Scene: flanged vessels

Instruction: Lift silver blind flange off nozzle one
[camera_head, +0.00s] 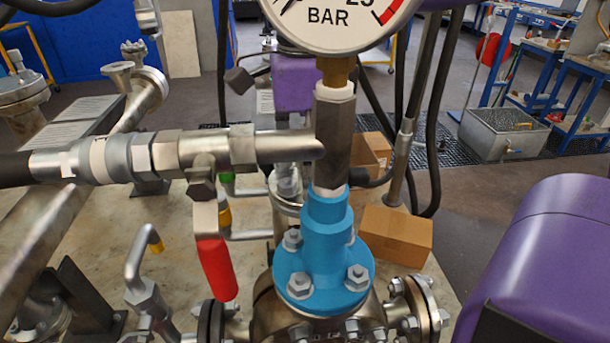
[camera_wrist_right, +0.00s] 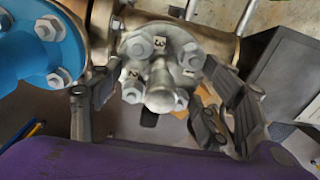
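In the right wrist view the silver blind flange (camera_wrist_right: 165,60) is seated on a pipe end, with several bolts around a rounded central stub (camera_wrist_right: 160,96). Small number tags on it appear to read 2 and 3. My right gripper (camera_wrist_right: 152,100) is open, its dark fingers on either side of the flange and stub; I cannot tell whether they touch. In the head view a silver bolted flange (camera_head: 425,305) on the vessel's right side is probably the same one. My purple right arm (camera_head: 545,270) shows there, but its fingers do not. My left gripper is not in view.
A blue bolted flange (camera_head: 322,270) carries a pipe and pressure gauge (camera_head: 335,20) close by. A red-handled valve (camera_head: 216,268) hangs left of it. Cardboard boxes (camera_head: 396,237) stand behind. In the wrist view a dark block (camera_wrist_right: 285,75) lies right of the fingers.

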